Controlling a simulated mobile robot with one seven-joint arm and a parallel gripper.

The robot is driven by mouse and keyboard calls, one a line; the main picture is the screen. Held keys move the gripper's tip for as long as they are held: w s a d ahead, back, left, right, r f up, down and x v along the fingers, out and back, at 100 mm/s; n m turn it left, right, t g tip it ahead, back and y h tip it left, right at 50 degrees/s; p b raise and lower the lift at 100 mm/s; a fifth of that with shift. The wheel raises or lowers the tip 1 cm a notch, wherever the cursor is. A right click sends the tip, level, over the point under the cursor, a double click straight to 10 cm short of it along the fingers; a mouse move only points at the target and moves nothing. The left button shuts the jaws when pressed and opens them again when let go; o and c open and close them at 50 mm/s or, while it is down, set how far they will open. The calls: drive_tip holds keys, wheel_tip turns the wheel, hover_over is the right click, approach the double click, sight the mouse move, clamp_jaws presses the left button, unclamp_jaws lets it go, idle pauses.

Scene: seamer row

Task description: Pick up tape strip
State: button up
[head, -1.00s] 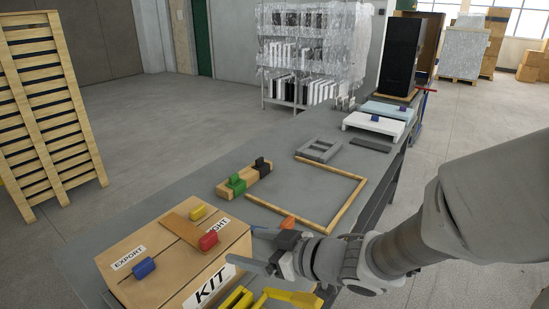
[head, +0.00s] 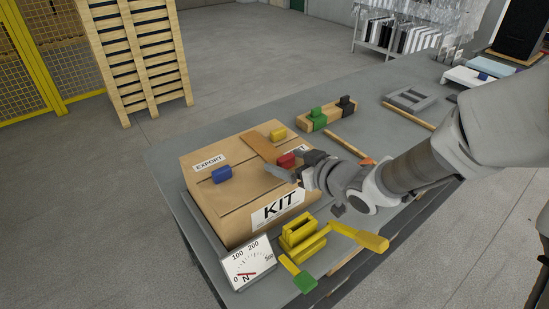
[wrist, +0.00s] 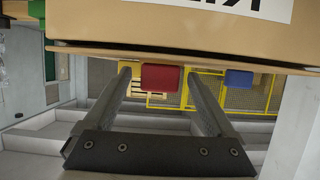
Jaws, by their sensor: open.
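The cardboard box marked KIT (head: 228,220) stands at the near end of the bench. The tape strip (head: 258,146), a flat brown band, lies across its top. A red block (head: 286,161) sits by the strip's near end, with a yellow block (head: 278,134) and a blue block (head: 221,174) also on the box. My gripper (head: 283,163) is open at the box's right edge, its fingers pointing at the red block. In the wrist view, the red block (wrist: 162,78) shows between the open fingers (wrist: 157,74); the strip cannot be made out there.
A gauge (head: 247,262) and a yellow fixture with a green-tipped lever (head: 304,280) stand in front of the box. A wooden block with green and black clips (head: 327,116) lies behind. A slatted wooden stack (head: 135,50) and yellow fence (head: 38,60) stand beyond.

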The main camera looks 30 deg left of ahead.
drive_tip(key=shift+w+a+f, duration=0.2)
drive_tip(key=shift+w+a, duration=0.05)
drive_tip(key=shift+a, duration=0.2)
drive_tip(key=c, duration=1.4)
drive_tip(key=shift+r, duration=0.1)
